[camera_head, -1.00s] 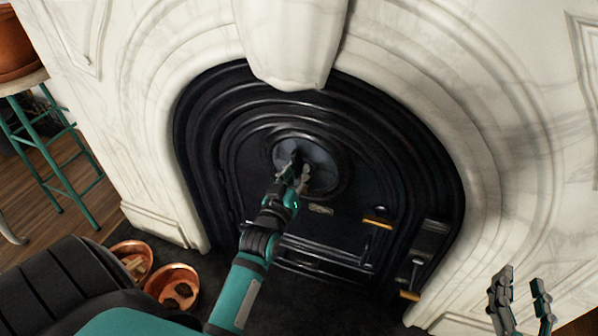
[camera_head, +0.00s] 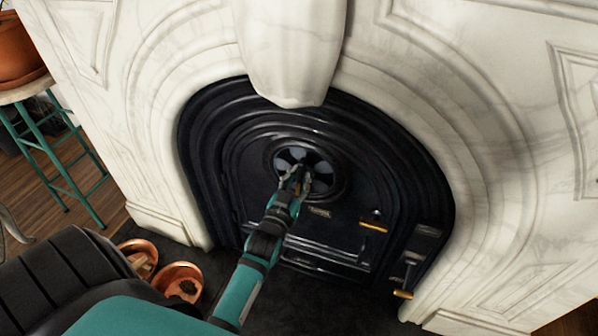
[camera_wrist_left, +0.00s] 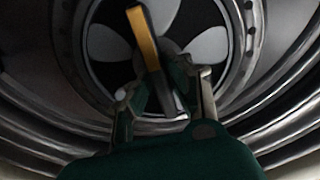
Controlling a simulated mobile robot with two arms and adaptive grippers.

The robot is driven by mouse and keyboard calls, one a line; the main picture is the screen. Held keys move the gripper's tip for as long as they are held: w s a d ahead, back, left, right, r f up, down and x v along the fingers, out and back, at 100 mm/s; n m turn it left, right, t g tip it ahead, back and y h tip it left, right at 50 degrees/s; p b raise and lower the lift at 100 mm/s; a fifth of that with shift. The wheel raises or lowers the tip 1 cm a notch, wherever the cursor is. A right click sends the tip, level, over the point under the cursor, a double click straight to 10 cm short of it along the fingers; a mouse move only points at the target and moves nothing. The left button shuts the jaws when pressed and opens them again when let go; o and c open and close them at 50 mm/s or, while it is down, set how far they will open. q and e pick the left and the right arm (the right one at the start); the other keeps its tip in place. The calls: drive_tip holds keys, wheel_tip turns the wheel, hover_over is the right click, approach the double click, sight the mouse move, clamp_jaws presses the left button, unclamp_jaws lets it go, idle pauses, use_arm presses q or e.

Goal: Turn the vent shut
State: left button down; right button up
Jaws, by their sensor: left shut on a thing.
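The round vent (camera_head: 318,163) sits in the upper middle of the black fireplace door. It shows pale petal-shaped segments between dark ones, also in the left wrist view (camera_wrist_left: 209,45). I cannot tell whether the pale parts are openings or plates. A bar-like handle with a brass-coloured face (camera_wrist_left: 143,38) stands out from the vent's centre and tilts slightly in the left wrist view. My left gripper (camera_head: 299,178) is at the vent's centre, shut on this handle, with a finger on either side. The gripper hides part of the vent hub. My right gripper is not in view.
The door has a small plate (camera_head: 319,212) and a brass-tipped latch (camera_head: 373,226) below the vent. Another brass-tipped handle (camera_head: 403,294) is at lower right. White marble (camera_head: 480,130) surrounds the door. Copper bowls (camera_head: 181,283) stand on the hearth at left.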

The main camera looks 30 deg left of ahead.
use_arm(q)
drive_tip(key=shift+d+r+m, duration=0.1)
drive_tip(key=shift+r+m, duration=0.05)
drive_tip(key=shift+m, duration=0.15)
drive_tip(key=shift+m+p, duration=0.85)
drive_tip(key=shift+m, duration=0.05)
drive_tip(key=shift+f+m, duration=0.2)
drive_tip(key=shift+m, duration=0.1)
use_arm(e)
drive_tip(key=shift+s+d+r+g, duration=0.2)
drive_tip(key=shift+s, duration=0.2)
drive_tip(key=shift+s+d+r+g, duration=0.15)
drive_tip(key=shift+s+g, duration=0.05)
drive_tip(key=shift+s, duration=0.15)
use_arm(q)
drive_tip(key=c, duration=1.3)
unclamp_jaws()
drive_tip(key=shift+o, duration=0.2)
drive_tip(key=shift+s+d, duration=0.1)
drive_tip(key=shift+s, duration=0.2)
drive_tip(key=v, duration=0.7)
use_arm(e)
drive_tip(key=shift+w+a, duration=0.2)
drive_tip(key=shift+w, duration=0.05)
